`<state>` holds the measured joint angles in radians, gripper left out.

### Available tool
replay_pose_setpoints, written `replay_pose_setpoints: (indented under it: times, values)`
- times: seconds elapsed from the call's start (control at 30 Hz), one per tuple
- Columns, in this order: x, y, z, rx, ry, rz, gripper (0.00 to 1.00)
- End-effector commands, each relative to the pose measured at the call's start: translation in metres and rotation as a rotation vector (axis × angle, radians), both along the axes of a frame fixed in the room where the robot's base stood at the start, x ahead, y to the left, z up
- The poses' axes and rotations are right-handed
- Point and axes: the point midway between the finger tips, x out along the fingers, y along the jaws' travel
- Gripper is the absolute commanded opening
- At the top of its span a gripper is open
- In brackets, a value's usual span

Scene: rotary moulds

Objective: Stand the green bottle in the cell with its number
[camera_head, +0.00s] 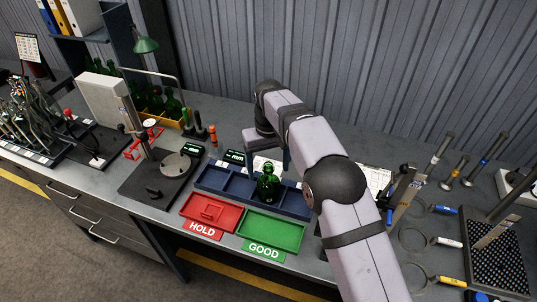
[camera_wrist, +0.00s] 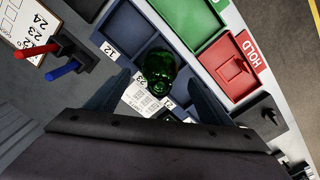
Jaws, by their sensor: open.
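The green bottle (camera_head: 268,185) stands upright at the blue divided tray (camera_head: 215,184). In the wrist view the bottle (camera_wrist: 158,66) appears over a middle cell of the tray (camera_wrist: 122,22), near a label that looks like 23; its base is hard to see. Other rim labels show, one reading 12 and one only partly legible. My gripper (camera_wrist: 158,84) is open, with one finger on each side of the bottle and visible gaps between.
A red HOLD tray (camera_head: 210,212) with a red piece inside and an empty green GOOD tray (camera_head: 272,232) lie in front of the blue tray. A gauge stand (camera_head: 165,165) is left. A clipboard (camera_head: 378,181) and several tools are right. White paper (camera_wrist: 146,102) lies behind the bottle.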

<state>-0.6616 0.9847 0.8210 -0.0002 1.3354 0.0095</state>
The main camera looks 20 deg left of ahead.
Motion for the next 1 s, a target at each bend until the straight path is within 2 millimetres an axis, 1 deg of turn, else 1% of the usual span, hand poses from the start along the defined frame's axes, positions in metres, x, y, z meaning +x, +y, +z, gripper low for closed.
replay_pose_setpoints:
  times: [0.1,0.2,0.3,0.4,0.6,0.83,0.93,1.0]
  values:
    - [0.001,0.001,0.022,0.002,-0.003,0.000,0.74]
    - [0.000,0.000,0.039,0.002,-0.002,0.000,0.74]
    - [0.001,0.001,0.052,0.001,-0.002,0.000,0.74]
    - [0.000,0.000,0.060,0.001,-0.001,0.000,0.74]
    - [0.000,0.000,0.067,0.000,0.000,0.000,0.74]
    - [0.000,-0.001,0.068,-0.001,0.002,-0.001,0.74]
    - [0.000,-0.007,0.066,-0.006,0.008,-0.010,0.74]
    - [0.000,-0.015,0.064,-0.013,0.017,-0.021,0.74]
